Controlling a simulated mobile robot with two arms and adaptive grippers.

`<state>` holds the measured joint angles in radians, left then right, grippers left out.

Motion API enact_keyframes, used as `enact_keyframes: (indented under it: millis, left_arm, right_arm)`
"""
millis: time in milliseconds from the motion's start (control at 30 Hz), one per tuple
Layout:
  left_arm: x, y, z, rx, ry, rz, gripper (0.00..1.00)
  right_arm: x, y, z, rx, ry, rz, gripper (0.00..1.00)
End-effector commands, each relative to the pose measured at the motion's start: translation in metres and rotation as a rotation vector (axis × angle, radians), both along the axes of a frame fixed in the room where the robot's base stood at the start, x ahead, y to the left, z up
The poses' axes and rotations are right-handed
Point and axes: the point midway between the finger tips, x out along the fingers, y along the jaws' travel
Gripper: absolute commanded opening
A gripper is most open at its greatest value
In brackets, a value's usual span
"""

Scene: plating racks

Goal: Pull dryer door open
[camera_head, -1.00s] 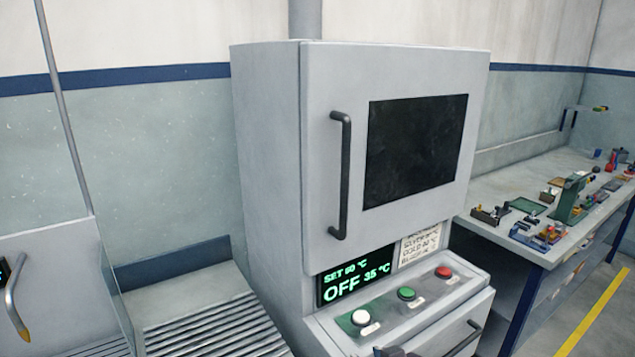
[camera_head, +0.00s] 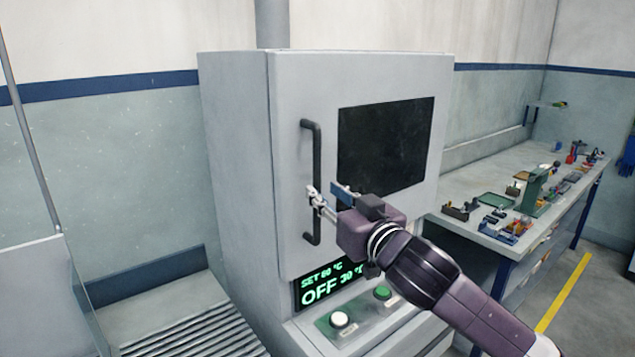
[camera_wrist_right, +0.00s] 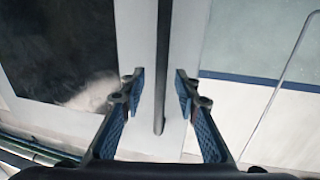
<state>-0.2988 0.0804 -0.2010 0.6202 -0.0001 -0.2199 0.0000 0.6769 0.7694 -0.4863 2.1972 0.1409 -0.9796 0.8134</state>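The dryer door (camera_head: 290,220) is a pale grey panel with a dark window (camera_head: 388,146), and it is shut flush on the cabinet. Its dark vertical bar handle (camera_head: 317,150) runs along the door's left side. My right gripper (camera_head: 325,195) is at the lower half of the handle. In the right wrist view the handle (camera_wrist_right: 161,65) passes between the two blue-padded fingers of my right gripper (camera_wrist_right: 160,92). The fingers are open, with a gap visible on each side of the bar. My left gripper is not in view.
Below the door are a green display (camera_head: 325,284) reading OFF, a white button (camera_head: 340,319) and a green button (camera_head: 382,293). A slatted grey surface (camera_head: 190,320) is at left. A workbench (camera_head: 480,190) with small parts stands at right.

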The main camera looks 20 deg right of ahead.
Motion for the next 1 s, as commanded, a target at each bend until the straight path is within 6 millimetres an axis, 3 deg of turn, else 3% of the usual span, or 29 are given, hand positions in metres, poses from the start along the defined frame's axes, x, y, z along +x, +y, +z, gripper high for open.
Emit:
enact_keyframes:
  millis: [100, 300, 633, 900, 1000]
  left_arm:
    - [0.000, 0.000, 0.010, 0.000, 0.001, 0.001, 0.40]
    - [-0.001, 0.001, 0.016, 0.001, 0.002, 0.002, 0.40]
    - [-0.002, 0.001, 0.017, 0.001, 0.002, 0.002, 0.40]
    - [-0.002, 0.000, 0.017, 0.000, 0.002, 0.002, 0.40]
    - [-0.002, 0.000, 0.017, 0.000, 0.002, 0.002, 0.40]
  right_arm:
    - [0.019, 0.003, 0.003, 0.000, 0.001, -0.001, 0.29]
    - [0.037, 0.006, 0.001, -0.001, 0.000, 0.000, 0.29]
    - [0.041, 0.006, -0.001, -0.001, 0.000, 0.000, 0.29]
    - [0.041, 0.006, -0.001, -0.001, 0.000, 0.000, 0.02]
    - [0.041, 0.006, -0.001, -0.001, 0.001, 0.000, 0.00]
